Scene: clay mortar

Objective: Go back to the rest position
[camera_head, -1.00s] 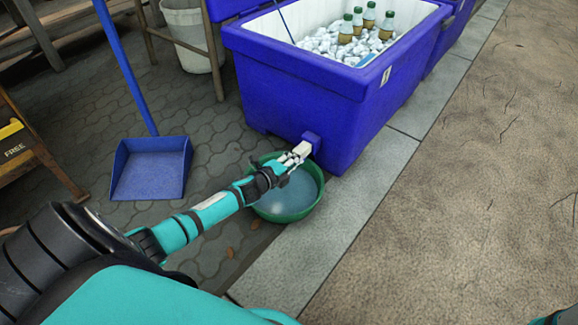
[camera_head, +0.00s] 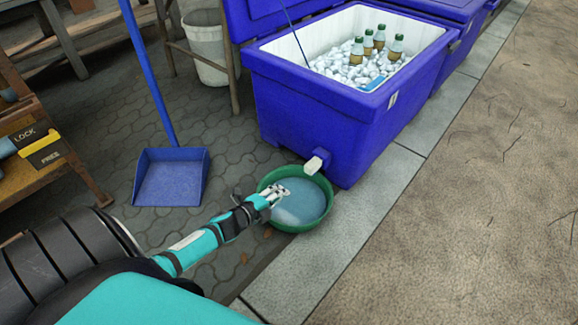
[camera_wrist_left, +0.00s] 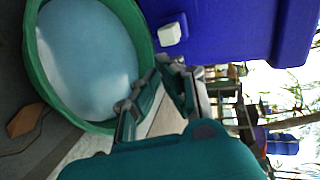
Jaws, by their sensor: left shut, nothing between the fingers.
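My left gripper (camera_head: 279,191) is shut and empty in the head view. It is over the near left part of a green basin (camera_head: 303,226) of cloudy water, apart from the blue cooler (camera_head: 310,112). In the left wrist view its fingers (camera_wrist_left: 150,90) are beside the basin's rim (camera_wrist_left: 142,22). The cooler's white spout (camera_head: 314,165) sticks out over the basin's far edge; it also shows in the left wrist view (camera_wrist_left: 170,34). My right gripper is in neither current view.
The open cooler holds ice and several bottles (camera_head: 379,37). A blue dustpan (camera_head: 170,177) stands on the paving at left. A wooden stand (camera_head: 62,165) is at far left, and a white bucket (camera_head: 206,47) is behind.

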